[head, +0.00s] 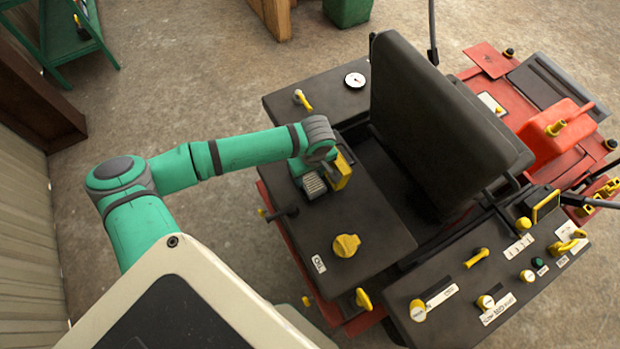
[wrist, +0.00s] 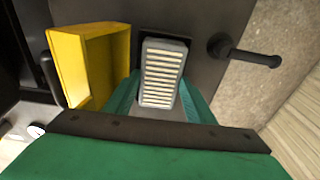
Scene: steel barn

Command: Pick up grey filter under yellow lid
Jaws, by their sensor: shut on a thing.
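The grey filter (wrist: 163,74), a block with cream ribs on its face, sits between the green fingers of my gripper (wrist: 160,98) in the wrist view. The fingers are shut on its sides. In the head view the filter (head: 314,185) shows just below my gripper (head: 308,175), over the dark left-hand cover of the machine. The yellow lid (wrist: 88,62) stands open beside the filter, on its left in the wrist view; it also shows in the head view (head: 342,171), to the right. I cannot tell how far the filter is raised from its housing.
A black handle (wrist: 245,52) sticks out near the filter. A yellow knob (head: 346,245) stands on the same cover, by the OIL label. The tall black seat (head: 430,110) rises to the right. Open floor lies left of the machine.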

